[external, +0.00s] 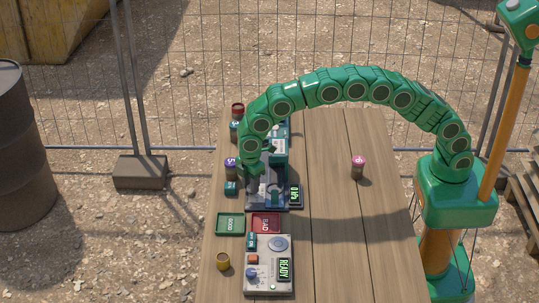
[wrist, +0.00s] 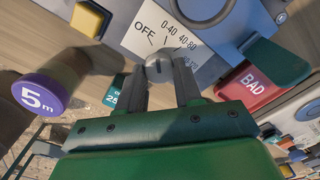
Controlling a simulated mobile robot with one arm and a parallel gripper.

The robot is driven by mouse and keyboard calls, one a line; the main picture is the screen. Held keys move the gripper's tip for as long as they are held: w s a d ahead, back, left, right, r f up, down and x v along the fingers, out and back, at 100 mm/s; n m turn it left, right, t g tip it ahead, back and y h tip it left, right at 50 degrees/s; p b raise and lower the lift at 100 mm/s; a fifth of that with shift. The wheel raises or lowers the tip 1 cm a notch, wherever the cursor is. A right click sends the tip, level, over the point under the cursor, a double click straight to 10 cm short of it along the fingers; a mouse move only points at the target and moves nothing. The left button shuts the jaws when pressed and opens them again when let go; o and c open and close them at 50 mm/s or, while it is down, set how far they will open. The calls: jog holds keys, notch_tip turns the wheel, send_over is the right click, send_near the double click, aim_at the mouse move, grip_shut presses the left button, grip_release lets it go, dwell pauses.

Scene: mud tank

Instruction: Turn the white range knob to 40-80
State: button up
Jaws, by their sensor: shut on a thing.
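The white range knob (wrist: 158,68) sits on a pale dial panel (wrist: 160,25) printed OFF, 0-40 and 40-80, with several tick marks. A dark line shows on the knob's face, roughly toward the ticks; I cannot tell exactly which mark it meets. My gripper (wrist: 164,82) is shut on the knob, a dark finger on each side. In the external view my gripper (external: 254,172) reaches down onto the grey device (external: 258,200) with a green-lit display (external: 295,195). The knob is hidden there by my arm.
A purple-topped 5 m cylinder (wrist: 40,96) stands close left of my gripper. A red BAD tray (external: 266,222) and green GOOD tray (external: 230,224) lie before the device, then a READY box (external: 258,284).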

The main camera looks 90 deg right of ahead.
jog(key=m, duration=1.2)
jog(key=shift+d, duration=0.15)
dwell(0.3)
jog(key=o, duration=1)
jog(key=shift+o, duration=0.2)
jog(key=shift+r, duration=0.1)
notch_tip(320, 180, up, 7)
jog(key=shift+w+f, duration=0.1)
jog(key=shift+f, duration=0.1)
jog(key=shift+r, duration=0.55)
